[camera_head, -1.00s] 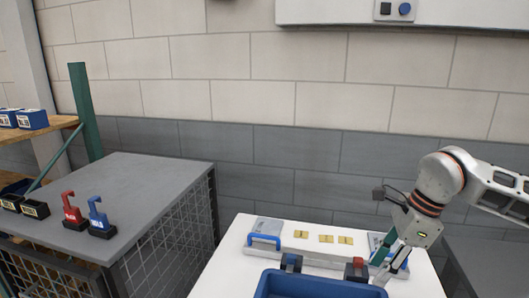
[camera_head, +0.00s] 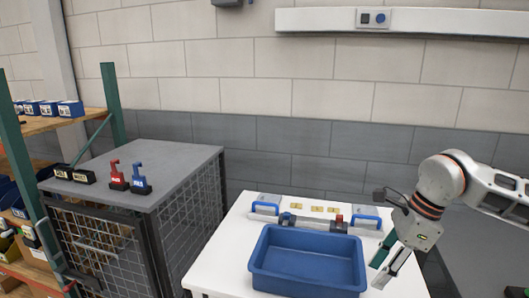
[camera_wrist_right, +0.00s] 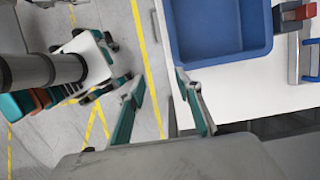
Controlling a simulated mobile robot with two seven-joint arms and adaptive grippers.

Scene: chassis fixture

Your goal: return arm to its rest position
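My right arm (camera_head: 448,182) reaches in from the right side of the head view, bent, with its gripper (camera_head: 377,274) pointing down and left. The gripper hangs by the right edge of the white table, right of the blue tray (camera_head: 262,262). Its two fingers are apart with nothing between them, and the right wrist view also shows this open gripper (camera_wrist_right: 160,77). In the wrist view the blue tray lies beyond the right finger, apart from it. My left arm and gripper are not in view.
The white table (camera_head: 225,255) holds a fixture with blue handles (camera_head: 366,218) and yellow plates (camera_head: 298,206) behind the tray. A grey mesh cabinet (camera_head: 180,155) stands left, with red (camera_head: 117,175) and blue (camera_head: 140,180) holders on top. Floor shows left of the gripper in the wrist view.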

